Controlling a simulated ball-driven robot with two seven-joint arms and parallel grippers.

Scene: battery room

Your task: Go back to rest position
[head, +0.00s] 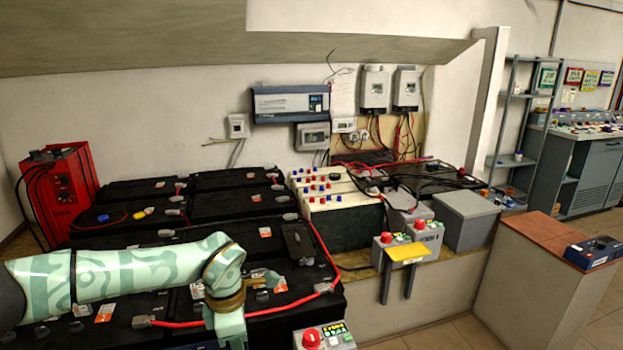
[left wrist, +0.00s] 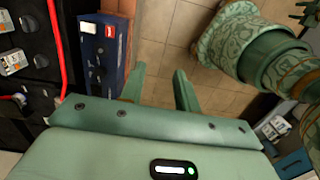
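My left arm reaches in from the left in the head view and bends down at its wrist above the black batteries (head: 130,258). Its gripper is below the picture there. In the left wrist view my left gripper (left wrist: 160,72) has its two green fingers apart, with nothing between them. Tiled floor (left wrist: 172,45) shows beyond the fingers. A patterned green part of my own body fills the upper right of that view. My right gripper cannot be made out in either view.
A blue device (left wrist: 97,52) lies left of the fingers, beside batteries with a red cable (left wrist: 58,40). In the head view, a control box with a red button (head: 325,337) stands at the bottom. A red charger (head: 68,190) is left; a brown-topped pedestal (head: 535,240) is right.

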